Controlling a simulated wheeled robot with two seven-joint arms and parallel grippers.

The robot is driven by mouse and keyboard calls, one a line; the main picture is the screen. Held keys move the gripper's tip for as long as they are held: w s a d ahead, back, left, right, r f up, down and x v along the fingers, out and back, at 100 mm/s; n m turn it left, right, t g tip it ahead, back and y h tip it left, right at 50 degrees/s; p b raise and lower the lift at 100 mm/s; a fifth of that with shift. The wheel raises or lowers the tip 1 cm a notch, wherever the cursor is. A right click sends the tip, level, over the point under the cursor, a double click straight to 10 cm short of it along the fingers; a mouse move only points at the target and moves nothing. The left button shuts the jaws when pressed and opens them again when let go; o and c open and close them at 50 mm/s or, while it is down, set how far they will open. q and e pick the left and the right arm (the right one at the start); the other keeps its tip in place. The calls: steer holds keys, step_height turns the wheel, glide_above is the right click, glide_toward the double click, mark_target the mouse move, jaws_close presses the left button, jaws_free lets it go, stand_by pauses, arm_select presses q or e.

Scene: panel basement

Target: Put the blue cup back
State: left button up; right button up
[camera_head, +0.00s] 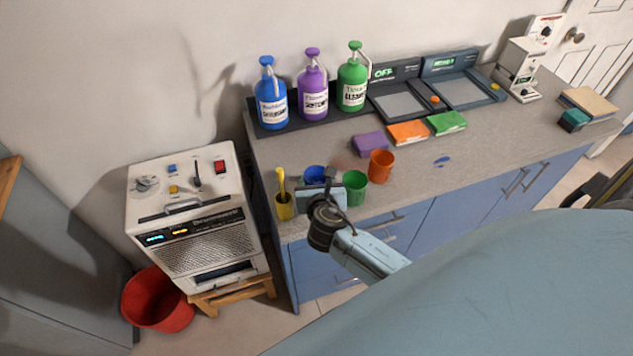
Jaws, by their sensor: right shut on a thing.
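The blue cup (314,174) is near the front left of the counter, between a yellow cup (284,207) and a green cup (355,188). My right gripper (322,187) is shut on the blue cup, and it hides most of the cup's body. I cannot tell whether the cup touches the counter. An orange cup (381,167) stands right of the green one. My left gripper is not in view.
Blue, purple and green pump bottles (313,88) stand at the back on a dark tray. Purple, orange and green sponges (407,132) lie before two scale-like devices (464,90). A white machine (193,222) stands left.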

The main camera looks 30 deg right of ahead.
steer(key=shift+f, duration=0.1)
steer(key=o, duration=1.1)
steer(key=shift+s+a+r, duration=0.1)
steer(key=shift+s+r, duration=0.1)
steer(key=shift+r, duration=0.1)
steer(key=p+v, duration=0.1)
steer(key=v, duration=1)
steer(key=shift+s+a, duration=0.15)
steer(key=shift+s, duration=0.1)
